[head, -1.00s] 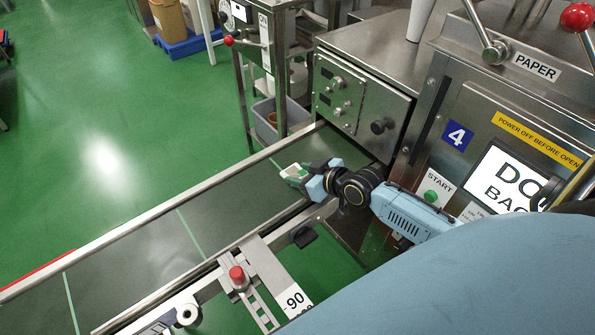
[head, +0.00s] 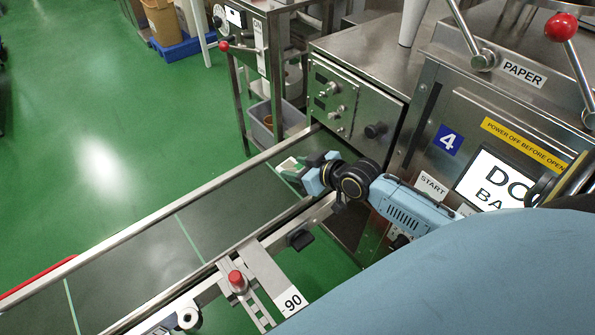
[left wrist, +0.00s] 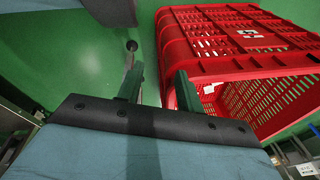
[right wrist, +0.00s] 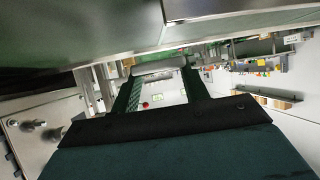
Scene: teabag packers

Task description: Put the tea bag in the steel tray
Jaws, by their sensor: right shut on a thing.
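My right gripper (head: 293,170) is over the far end of the dark conveyor belt, beside the steel machine. It is shut on a small pale, white-topped thing (head: 288,164), which looks like the tea bag. In the right wrist view the two fingers of this gripper (right wrist: 160,85) stand apart, with a pale area between them that I cannot clearly tell from the background. My left gripper (left wrist: 158,82) shows only in the left wrist view, open and empty beside a red crate. I cannot make out a steel tray in any view.
The conveyor belt (head: 150,245) has raised metal side rails. A red slotted crate (left wrist: 240,60) is near my left gripper. A grey bin (head: 272,122) stands behind the belt; green floor is open at left.

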